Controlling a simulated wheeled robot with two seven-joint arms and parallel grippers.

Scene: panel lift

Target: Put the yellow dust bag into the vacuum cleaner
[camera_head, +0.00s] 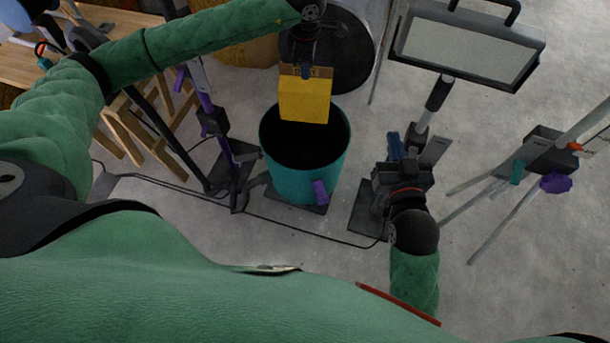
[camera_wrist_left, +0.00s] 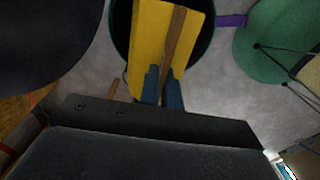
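The yellow dust bag (camera_head: 304,100) hangs upright, with a brown top strip, over the dark opening of the teal vacuum cleaner canister (camera_head: 304,180). My left gripper (camera_head: 305,72) is shut on the bag's top edge. In the left wrist view the blue fingers of my left gripper (camera_wrist_left: 162,88) pinch the brown strip, and the yellow bag (camera_wrist_left: 150,45) covers part of the canister opening (camera_wrist_left: 204,45). A dark round lid (camera_head: 345,52) appears behind the bag. My right gripper (camera_head: 394,145) is right of the canister, apart from it; its finger gap does not show clearly.
A purple latch (camera_head: 320,192) sticks out of the canister's front. A black-and-purple stand (camera_head: 212,122) is at left beside a wooden trestle (camera_head: 120,125). A lamp panel (camera_head: 468,48) stands at the back right and a tripod (camera_head: 540,155) at right. A cable (camera_head: 290,232) crosses the floor.

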